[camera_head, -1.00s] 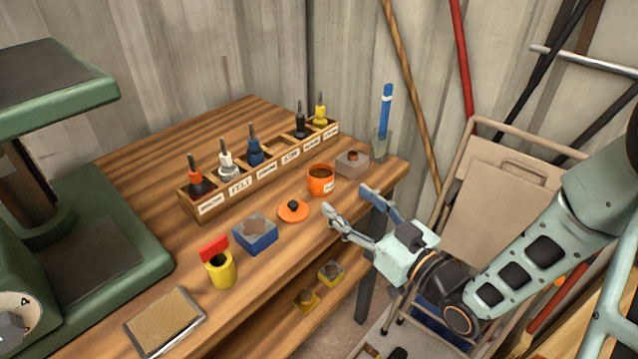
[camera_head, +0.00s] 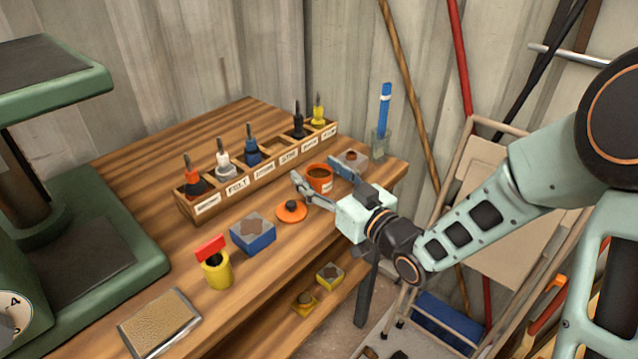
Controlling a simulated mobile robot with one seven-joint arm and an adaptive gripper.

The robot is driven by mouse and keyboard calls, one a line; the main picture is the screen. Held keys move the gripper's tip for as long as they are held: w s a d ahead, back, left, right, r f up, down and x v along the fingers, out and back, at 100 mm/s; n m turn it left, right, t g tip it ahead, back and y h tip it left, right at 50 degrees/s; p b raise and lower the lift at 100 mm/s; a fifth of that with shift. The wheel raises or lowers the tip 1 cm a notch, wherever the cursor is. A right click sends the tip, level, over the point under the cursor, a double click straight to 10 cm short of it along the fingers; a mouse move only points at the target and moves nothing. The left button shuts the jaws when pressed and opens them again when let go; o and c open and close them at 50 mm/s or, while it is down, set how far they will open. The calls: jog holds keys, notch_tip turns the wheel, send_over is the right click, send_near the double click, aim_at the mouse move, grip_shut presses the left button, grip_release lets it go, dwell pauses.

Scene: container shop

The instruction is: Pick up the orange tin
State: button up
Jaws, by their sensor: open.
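The orange tin (camera_head: 319,180) stands upright and open-topped on the wooden bench, in front of the labelled rack. It has a white label and dark brown contents. My gripper (camera_head: 318,178) is open, with one finger on the tin's left side and the other on its right. The tin appears to be between the fingers; I cannot tell whether they touch it. The fingers and the gripper body hide part of the tin's lower side. An orange lid (camera_head: 291,211) with a dark knob lies on the bench to the left of the tin.
A wooden rack (camera_head: 262,172) with several small tools stands behind the tin. A grey block (camera_head: 351,160) and a glass holding a blue stick (camera_head: 384,108) are close on the right. A blue box (camera_head: 253,236) and a yellow tin (camera_head: 217,272) stand to the left.

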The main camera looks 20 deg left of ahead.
jog(key=c, duration=1.4)
jog(key=shift+c, duration=0.3)
jog(key=shift+r, duration=0.15)
